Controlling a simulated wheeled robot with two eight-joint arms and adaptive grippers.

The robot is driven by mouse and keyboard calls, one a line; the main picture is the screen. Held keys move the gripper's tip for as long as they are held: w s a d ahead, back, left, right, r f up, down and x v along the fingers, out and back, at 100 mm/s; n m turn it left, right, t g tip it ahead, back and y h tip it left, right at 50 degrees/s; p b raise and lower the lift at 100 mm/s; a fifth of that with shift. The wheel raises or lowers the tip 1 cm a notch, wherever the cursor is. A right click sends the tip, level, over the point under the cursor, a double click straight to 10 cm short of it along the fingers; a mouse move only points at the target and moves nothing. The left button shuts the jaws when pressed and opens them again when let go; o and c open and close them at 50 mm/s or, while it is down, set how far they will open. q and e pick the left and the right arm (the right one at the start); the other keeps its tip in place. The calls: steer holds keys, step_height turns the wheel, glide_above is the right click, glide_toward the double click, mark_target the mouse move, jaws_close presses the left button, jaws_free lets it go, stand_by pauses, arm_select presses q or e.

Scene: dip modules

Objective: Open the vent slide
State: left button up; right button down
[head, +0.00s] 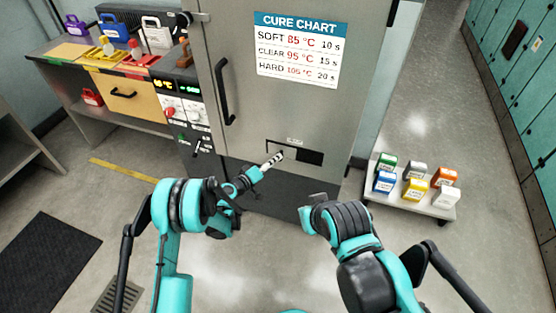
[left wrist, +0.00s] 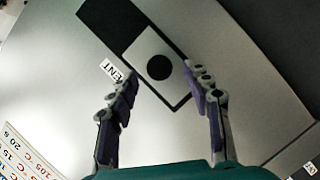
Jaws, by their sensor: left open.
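The vent slide is a light plate with a round black knob (left wrist: 159,67) in the left wrist view. It sits in a dark slot (head: 311,157) low on the grey cabinet door, under a small label (head: 294,141). The plate covers one end of the slot, on the left in the head view, and the other end is dark. My left gripper (head: 274,159) is at the plate. In the left wrist view its open fingers (left wrist: 160,78) stand on either side of the knob, with a gap to it. My right arm's end (head: 318,205) is folded in front of the cabinet, its fingers unclear.
A cure chart (head: 297,50) and a black handle (head: 224,92) are on the cabinet door. A low cart (head: 410,203) with several coloured boxes stands to the right. A bench with coloured cases and a control panel (head: 185,115) is at left. The floor between is clear.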

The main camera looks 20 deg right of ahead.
arm_select(q)
steer(key=shift+b+x, duration=0.55)
steer(key=shift+x, duration=1.75)
jaws_close()
steer(key=s+d, duration=0.4)
steer(key=d, duration=0.1)
steer(key=s+d, duration=0.1)
steer(key=d, duration=0.2)
steer(key=shift+s+d, duration=0.25)
steer(key=shift+s, duration=0.15)
jaws_free()
steer(key=shift+d, duration=0.1)
